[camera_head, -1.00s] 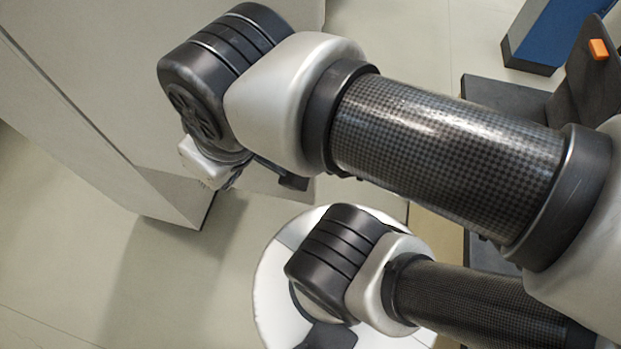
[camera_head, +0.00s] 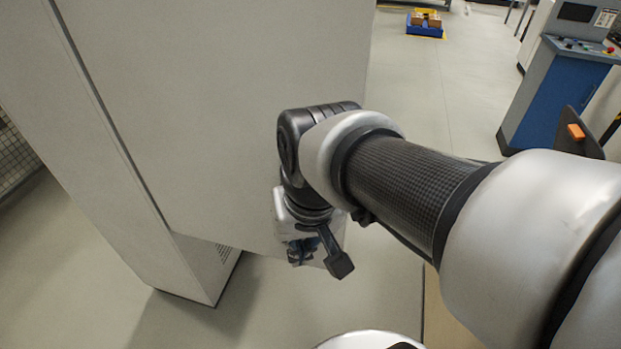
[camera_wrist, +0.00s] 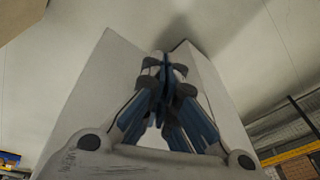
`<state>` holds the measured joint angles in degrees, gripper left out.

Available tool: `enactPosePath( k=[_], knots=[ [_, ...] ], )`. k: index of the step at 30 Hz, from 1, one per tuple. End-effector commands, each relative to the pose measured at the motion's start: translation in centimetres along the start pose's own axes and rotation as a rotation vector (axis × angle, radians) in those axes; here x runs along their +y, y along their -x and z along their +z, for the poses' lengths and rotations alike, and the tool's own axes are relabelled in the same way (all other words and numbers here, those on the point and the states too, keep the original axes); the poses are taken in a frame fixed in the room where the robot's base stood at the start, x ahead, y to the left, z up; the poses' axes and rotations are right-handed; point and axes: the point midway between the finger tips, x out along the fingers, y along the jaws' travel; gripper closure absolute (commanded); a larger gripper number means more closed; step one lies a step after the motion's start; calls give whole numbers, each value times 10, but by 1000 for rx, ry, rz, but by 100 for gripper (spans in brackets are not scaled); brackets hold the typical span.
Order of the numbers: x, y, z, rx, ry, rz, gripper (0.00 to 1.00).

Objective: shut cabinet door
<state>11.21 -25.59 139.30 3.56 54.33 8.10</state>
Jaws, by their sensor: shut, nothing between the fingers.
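A tall pale grey cabinet (camera_head: 95,190) stands at the left in the head view, with a vent low on its narrow face. Its large flat door (camera_head: 220,110) fills the upper middle and seems to stand out from the body, its lower edge above the floor. How far it is open I cannot tell. My gripper (camera_head: 303,252) is by the door's lower right part; whether it touches I cannot tell. In the wrist view my gripper (camera_wrist: 166,68) is shut and empty, with blue-grey fingers together. Pale panels stand behind it, probably the cabinet and door.
A blue and grey control console (camera_head: 560,90) stands at the upper right. A blue bin (camera_head: 424,30) with brown boxes is far back on the floor. The pale floor (camera_head: 450,110) between them is clear. Yellow-edged shelving (camera_wrist: 292,150) shows in the wrist view's lower right.

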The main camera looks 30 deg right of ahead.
Motion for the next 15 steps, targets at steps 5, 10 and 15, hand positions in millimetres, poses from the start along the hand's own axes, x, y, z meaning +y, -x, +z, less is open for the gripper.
enactPosePath(
  k=[5, 10, 15],
  knots=[
    [22, -9, -20, -132, -259, 9, 100],
    [57, -35, -25, -350, -718, -5, 100],
    [89, -65, -10, -646, -1307, -59, 100]
  ],
)
